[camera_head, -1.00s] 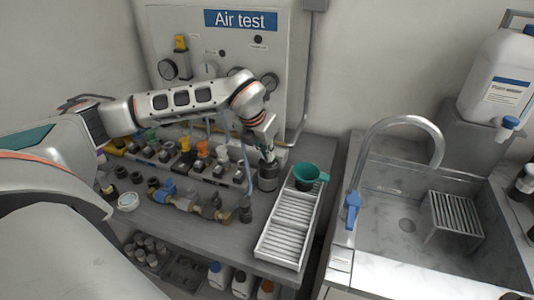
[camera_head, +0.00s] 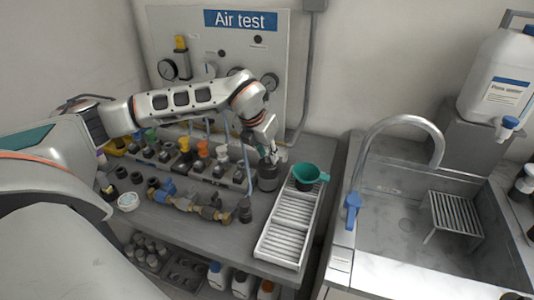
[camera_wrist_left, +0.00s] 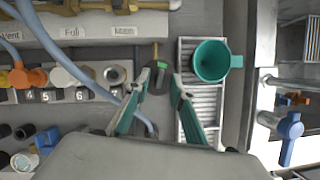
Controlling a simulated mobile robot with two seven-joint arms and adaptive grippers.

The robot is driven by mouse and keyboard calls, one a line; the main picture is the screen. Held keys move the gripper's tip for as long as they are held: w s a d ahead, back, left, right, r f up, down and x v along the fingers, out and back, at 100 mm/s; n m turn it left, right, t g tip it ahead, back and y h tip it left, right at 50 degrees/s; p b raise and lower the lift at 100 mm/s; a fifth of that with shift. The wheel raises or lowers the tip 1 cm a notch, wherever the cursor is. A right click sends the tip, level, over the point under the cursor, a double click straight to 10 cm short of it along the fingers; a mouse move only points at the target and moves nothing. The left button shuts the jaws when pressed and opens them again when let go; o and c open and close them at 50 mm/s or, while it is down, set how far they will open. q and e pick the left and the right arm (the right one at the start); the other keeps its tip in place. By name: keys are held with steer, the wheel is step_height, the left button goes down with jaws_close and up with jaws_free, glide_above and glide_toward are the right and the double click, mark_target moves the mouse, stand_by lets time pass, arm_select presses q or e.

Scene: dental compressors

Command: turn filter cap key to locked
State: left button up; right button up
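A dark cylindrical filter housing (camera_head: 268,178) stands upright on the bench, left of the white slatted tray. My left gripper (camera_head: 272,156) points down just above it. In the left wrist view the two green-sided fingers (camera_wrist_left: 166,78) stand apart, with the dark top of the housing (camera_wrist_left: 157,100) between and below them. A small green mark and a thin brownish stem (camera_wrist_left: 154,52) show near the fingertips. Whether the stem is the key, and which way the key points, I cannot tell. I cannot see contact with the fingers. My right gripper is not in view.
A green funnel cup (camera_head: 308,176) sits on the slatted tray (camera_head: 283,236) close to the right. Numbered valves (camera_head: 200,160) and a blue hose (camera_wrist_left: 60,55) lie to the left. The gauge panel (camera_head: 220,60) rises behind; the sink (camera_head: 405,225) is at right.

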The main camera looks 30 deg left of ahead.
arm_select(q)
steer(key=v, duration=1.2)
steer(key=shift+d+r, duration=0.1)
